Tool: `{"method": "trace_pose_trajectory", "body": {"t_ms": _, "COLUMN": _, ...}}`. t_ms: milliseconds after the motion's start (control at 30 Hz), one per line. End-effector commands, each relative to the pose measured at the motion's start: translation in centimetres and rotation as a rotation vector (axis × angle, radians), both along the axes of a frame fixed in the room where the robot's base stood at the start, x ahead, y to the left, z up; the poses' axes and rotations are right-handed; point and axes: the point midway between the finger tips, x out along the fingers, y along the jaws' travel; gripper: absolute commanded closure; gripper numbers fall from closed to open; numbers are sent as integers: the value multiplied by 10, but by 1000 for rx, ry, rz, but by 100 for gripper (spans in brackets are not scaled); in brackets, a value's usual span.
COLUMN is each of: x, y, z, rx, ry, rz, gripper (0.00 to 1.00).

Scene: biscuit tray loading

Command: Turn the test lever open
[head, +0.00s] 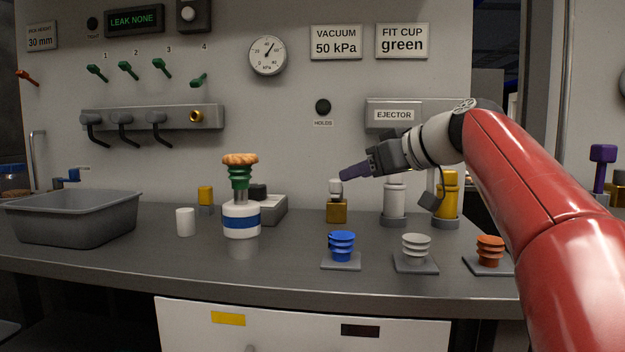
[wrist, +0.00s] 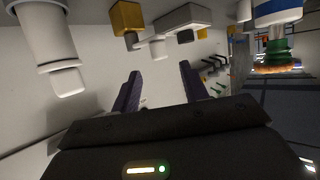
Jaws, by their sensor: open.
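No lever in view carries a readable "test" label, so I cannot tell for sure which one it is. A red lever (head: 27,77) is on the wall at far left in the head view, slanting. Green levers numbered 1 (head: 97,73), 2 (head: 129,70), 3 (head: 161,67) and 4 (head: 199,80) are in a row beside it; lever 4 points a different way from the others. My gripper (head: 345,175) is open and empty, pointing left above the bench, near a brass block with a white top (head: 337,210). Its spread dark fingers show in the wrist view (wrist: 160,92), far from these levers.
A green bellows cup (head: 240,178) with a biscuit-like top stands on a white and blue canister (head: 241,220). A grey basin (head: 75,218) is at left. Blue (head: 341,244), grey (head: 415,246) and orange (head: 490,250) cups line the front. A manifold with hoses (head: 150,117) hangs below the green levers.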

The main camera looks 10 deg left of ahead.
Motion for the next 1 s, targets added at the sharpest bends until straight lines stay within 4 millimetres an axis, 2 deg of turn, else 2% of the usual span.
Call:
{"method": "trace_pose_trajectory", "body": {"t_ms": 500, "x": 41, "y": 50, "z": -26, "rx": -2, "ry": 0, "rz": 3, "gripper": 56}}
{"method": "trace_pose_trajectory", "body": {"t_ms": 867, "x": 46, "y": 54, "z": -30, "rx": -1, "ry": 0, "rz": 0, "gripper": 56}}
{"method": "trace_pose_trajectory", "body": {"t_ms": 1000, "x": 46, "y": 54, "z": -30, "rx": -1, "ry": 0, "rz": 0, "gripper": 72}}
